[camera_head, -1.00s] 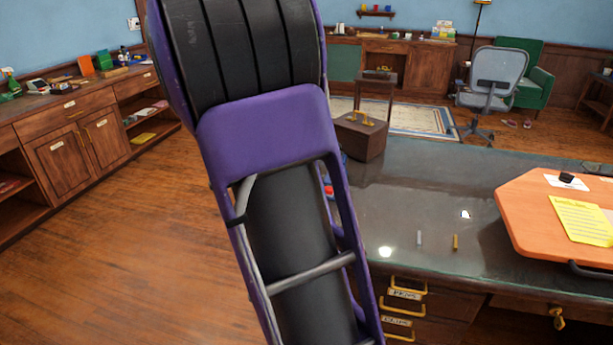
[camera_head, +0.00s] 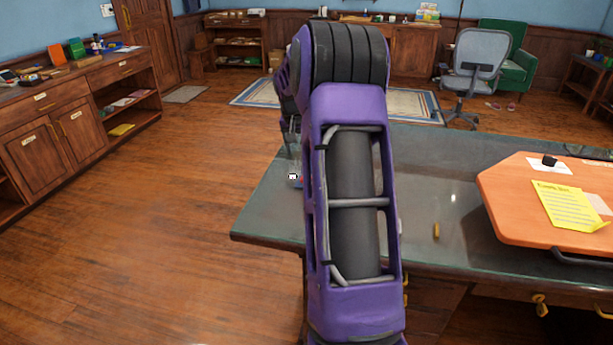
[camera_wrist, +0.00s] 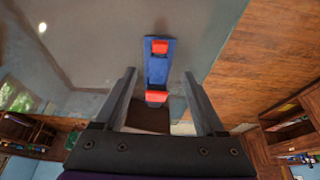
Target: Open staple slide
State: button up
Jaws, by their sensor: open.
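A long blue stapler-like object with red parts (camera_wrist: 157,70) lies on the dark desk top (camera_wrist: 110,30) in the wrist view. The gap in height between fingers and object cannot be told. In the head view my arm hides most of the gripper.
An orange board (camera_head: 510,220) with a yellow paper (camera_head: 570,208) lies on the desk at the right. A grey chair (camera_head: 474,72) is behind the desk. Open wooden floor (camera_head: 170,230) lies to the left.

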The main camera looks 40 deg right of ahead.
jog(key=b+x, duration=0.1)
jog(key=x, duration=1.2)
jog(key=shift+w+d+f, duration=0.1)
jog(key=shift+w+f, duration=0.1)
jog(key=shift+f, duration=0.1)
grip_shut()
dwell(0.7)
